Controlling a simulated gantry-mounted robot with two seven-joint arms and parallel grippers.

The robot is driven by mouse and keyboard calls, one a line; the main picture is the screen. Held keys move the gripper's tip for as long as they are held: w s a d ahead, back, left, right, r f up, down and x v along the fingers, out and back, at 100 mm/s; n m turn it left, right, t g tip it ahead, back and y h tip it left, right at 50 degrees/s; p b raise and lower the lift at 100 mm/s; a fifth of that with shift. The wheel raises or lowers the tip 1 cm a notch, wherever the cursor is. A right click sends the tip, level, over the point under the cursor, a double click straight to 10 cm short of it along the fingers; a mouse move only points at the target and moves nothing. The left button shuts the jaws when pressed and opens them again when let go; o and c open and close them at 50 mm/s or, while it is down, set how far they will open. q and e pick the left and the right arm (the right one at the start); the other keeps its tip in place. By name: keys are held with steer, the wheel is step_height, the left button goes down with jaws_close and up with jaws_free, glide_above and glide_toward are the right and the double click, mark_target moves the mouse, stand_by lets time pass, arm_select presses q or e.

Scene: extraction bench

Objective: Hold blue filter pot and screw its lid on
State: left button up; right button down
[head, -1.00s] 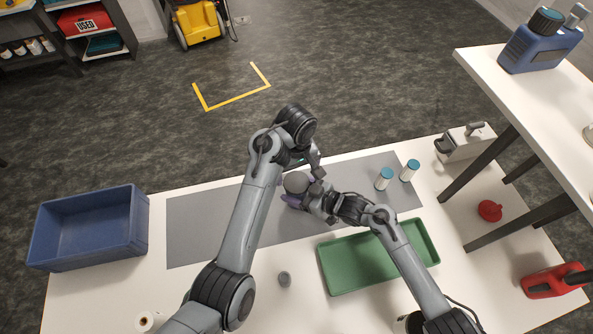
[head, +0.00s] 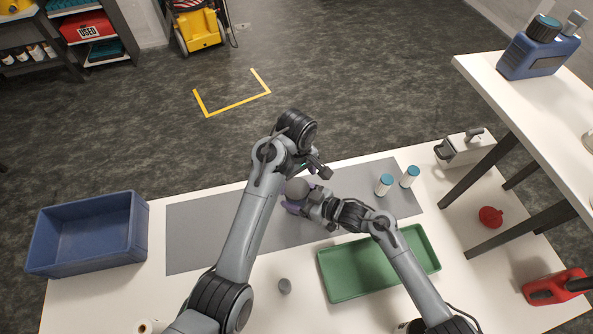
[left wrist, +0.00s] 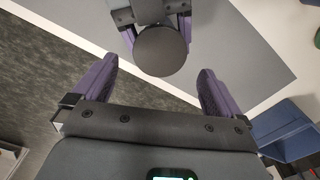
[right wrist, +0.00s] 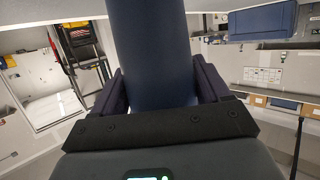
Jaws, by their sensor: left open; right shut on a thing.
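The filter pot (right wrist: 150,45) is a dark blue cylinder in the right wrist view, standing between the fingers of my right gripper (right wrist: 155,85), which is shut on it. Its round dark grey lid (left wrist: 162,50) covers the pot's top in the left wrist view and also shows in the head view (head: 297,187). I cannot tell how far the lid is screwed down. My left gripper (left wrist: 158,68) is open, with its purple fingers apart and not touching the lid. In the head view my left arm's end is just behind and right of the lid.
A grey mat (head: 215,229) lies under the work. Two white bottles with blue caps (head: 384,183) stand to the right. A green tray (head: 345,295) is in front, a blue crate (head: 62,250) at left, and a small grey piece (head: 284,286) near the front.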

mark_target(297, 188)
arm_select(q)
steer(key=shift+f, duration=2.8)
steer(key=c, duration=1.1)
steer(key=m, duration=0.3)
steer(key=o, duration=1.1)
